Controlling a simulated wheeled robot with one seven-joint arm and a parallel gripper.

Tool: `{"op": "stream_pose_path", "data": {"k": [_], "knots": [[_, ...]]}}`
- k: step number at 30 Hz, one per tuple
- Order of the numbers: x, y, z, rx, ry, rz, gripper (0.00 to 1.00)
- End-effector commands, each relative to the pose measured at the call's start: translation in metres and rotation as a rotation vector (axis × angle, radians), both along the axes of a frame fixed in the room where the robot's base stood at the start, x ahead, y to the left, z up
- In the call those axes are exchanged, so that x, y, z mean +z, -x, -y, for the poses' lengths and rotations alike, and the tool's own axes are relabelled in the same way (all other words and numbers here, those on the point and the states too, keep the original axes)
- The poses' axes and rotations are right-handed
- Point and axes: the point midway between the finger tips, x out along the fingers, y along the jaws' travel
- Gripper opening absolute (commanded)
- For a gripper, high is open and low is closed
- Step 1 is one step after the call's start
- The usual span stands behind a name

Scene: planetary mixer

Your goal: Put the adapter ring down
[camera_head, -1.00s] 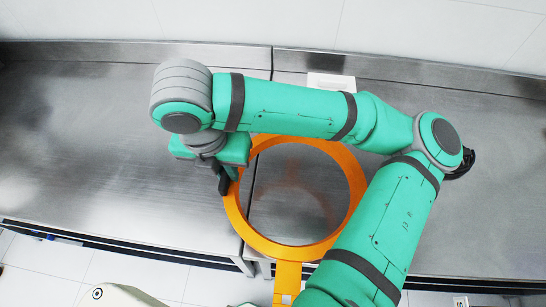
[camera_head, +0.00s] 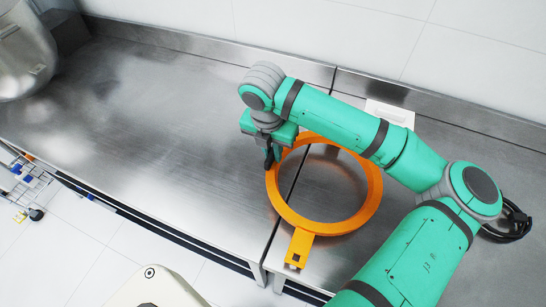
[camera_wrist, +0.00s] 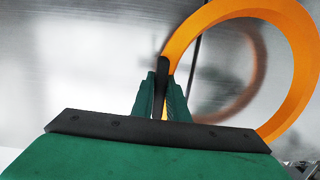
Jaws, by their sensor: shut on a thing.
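The adapter ring is a large flat orange ring (camera_head: 372,205) with a short tab at its front, seen in the head view over the seam between two steel counters. My gripper (camera_head: 271,158) is shut on the ring's left rim. In the wrist view the ring (camera_wrist: 290,40) runs from my fingertips (camera_wrist: 163,75) up and to the right. A reflection of the ring shows in the steel inside its opening. The part of the rim behind my arm is hidden.
The steel counter (camera_head: 150,120) is bare and wide to the left. A large metal bowl-like vessel (camera_head: 25,55) stands at its far left end. A white block (camera_head: 390,112) lies behind my arm near the back ledge. A wire cart (camera_head: 30,190) stands on the floor at left.

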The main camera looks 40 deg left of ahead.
Motion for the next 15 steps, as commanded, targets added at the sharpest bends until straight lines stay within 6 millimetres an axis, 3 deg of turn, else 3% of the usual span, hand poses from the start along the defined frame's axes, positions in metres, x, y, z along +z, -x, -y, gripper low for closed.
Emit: {"op": "stream_pose_path", "data": {"k": [8, 15], "knots": [[-0.010, -0.008, -0.005, -0.001, -0.001, 0.002, 0.00], [-0.038, -0.012, -0.005, -0.004, 0.001, 0.001, 0.00]]}}
